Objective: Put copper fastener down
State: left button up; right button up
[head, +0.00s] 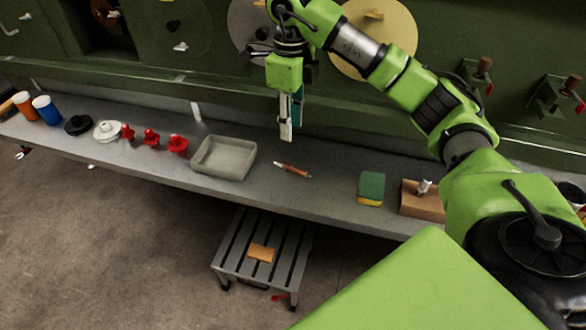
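My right gripper (290,130) points down over the middle of the grey bench shelf (330,188). Its pale fingertip and teal part show close together, and I cannot tell whether it is open or shut. No copper fastener shows clearly at its tips. A slim copper-brown piece with pale ends (292,170) lies on the shelf just below and in front of the gripper, apart from it in the picture. I cannot tell whether this is the copper fastener. My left gripper is not in view.
A grey tray (224,158) stands left of the slim piece. Several red items (151,138) and cups (47,110) stand farther left. A green-and-yellow sponge (371,188) and brown block (421,199) are right. A slatted step (262,252) stands below. Green panels rise behind.

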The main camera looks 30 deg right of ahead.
send_over(294, 168)
notch_tip(294, 168, down, 4)
jog(key=f, duration=0.4)
jog(key=shift+w+a+p, duration=0.25)
jog(key=shift+w+p, duration=0.05)
jog(key=shift+p, duration=0.05)
jog(key=shift+f, duration=0.3)
jog(key=shift+s+f+p, duration=0.1)
jog(key=shift+f+p, duration=0.3)
jog(key=shift+p, duration=0.1)
jog(key=f, duration=0.1)
jog(key=f+p, duration=0.1)
jog(key=f, duration=0.1)
jog(key=shift+s+d+f+p, duration=0.15)
jog(key=shift+d+f+p, duration=0.05)
jog(key=shift+d+p, duration=0.1)
jog(key=shift+f, duration=0.4)
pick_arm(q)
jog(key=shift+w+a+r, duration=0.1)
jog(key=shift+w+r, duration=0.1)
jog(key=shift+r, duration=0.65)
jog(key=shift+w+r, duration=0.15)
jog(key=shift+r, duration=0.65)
pick_arm(e)
grip_shut()
